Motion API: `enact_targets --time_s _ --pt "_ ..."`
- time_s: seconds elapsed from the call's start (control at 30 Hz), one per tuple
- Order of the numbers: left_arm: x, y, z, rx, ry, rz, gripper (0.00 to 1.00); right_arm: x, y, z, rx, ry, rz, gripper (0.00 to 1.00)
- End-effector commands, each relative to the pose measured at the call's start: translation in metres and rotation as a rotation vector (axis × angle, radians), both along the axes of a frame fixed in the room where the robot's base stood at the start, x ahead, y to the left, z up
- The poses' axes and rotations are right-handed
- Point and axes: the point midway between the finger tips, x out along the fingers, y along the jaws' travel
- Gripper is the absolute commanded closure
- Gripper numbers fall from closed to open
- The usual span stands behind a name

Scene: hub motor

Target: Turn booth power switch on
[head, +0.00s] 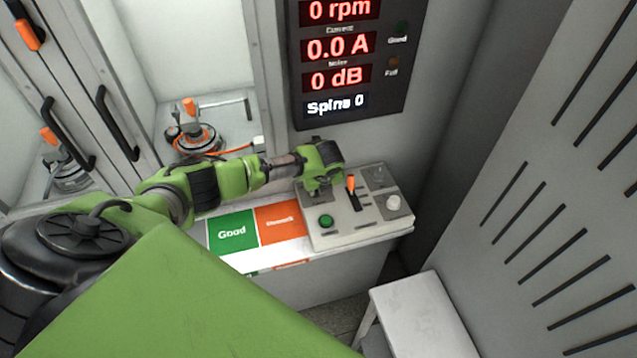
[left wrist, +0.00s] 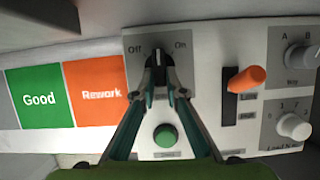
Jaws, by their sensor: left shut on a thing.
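My left gripper (left wrist: 158,75) is shut on the knob, with one finger on each side. In the head view my left gripper (head: 320,188) reaches down to the left back part of the control panel (head: 352,240) and hides the switch. My right gripper is not in view.
Beside the switch are a green button (left wrist: 165,136), an orange lever (left wrist: 246,79) and a white knob (left wrist: 294,127). Green "Good" (head: 232,232) and orange "Rework" (head: 280,222) fields lie left of the panel. The display (head: 338,50) reads 0 rpm. A white stool (head: 425,315) stands in front.

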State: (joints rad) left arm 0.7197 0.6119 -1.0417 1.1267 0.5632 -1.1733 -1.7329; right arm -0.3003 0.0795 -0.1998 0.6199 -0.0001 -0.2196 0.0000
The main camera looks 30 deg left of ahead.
Motion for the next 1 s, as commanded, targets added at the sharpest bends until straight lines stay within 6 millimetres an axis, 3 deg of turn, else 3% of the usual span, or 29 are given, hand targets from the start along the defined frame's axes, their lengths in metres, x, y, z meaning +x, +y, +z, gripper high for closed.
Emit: enact_targets --time_s 0.33,0.7,1.0 --pt "-0.005 0.007 0.000 0.001 0.000 -0.328 1.00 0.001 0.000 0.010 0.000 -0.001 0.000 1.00" --pt "-0.007 0.012 -0.002 0.000 0.000 -0.619 1.00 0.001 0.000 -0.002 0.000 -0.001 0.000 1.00" --pt "-0.007 0.013 -0.001 0.000 0.000 -0.747 1.00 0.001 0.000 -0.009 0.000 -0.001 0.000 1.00"
